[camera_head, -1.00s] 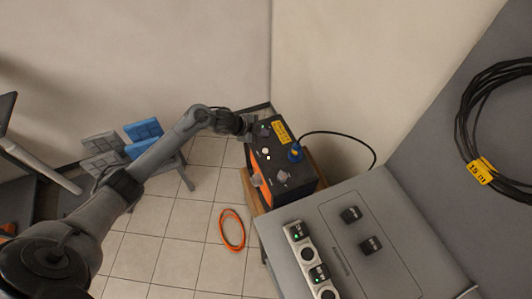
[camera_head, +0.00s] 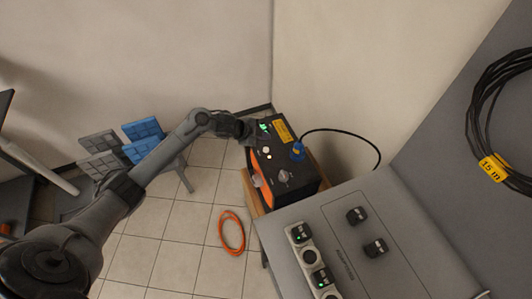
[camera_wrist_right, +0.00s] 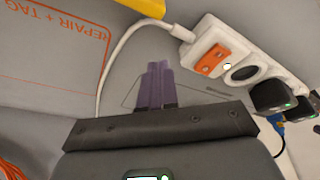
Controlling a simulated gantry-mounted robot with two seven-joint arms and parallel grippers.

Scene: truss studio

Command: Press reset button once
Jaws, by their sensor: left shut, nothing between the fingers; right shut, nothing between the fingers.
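A black and orange box (camera_head: 300,181) stands near the wall corner, with a knob, a white round button (camera_head: 266,149) and a glowing green display (camera_head: 264,127) on its top panel. I cannot read which control is labelled reset. My left gripper (camera_head: 254,132) is shut and empty at the far left end of the panel, beside the green display. Whether its tips touch the panel is hidden. My right gripper (camera_wrist_right: 157,72) shows in the right wrist view as shut, purplish fingers, empty, above a grey surface.
A blue plug and black cable (camera_head: 372,145) leave the box. A grey cabinet (camera_head: 345,215) with a socket strip (camera_head: 310,257) is at front right; the strip also shows in the right wrist view (camera_wrist_right: 222,58). An orange cable loop (camera_head: 231,232) lies on the tiled floor.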

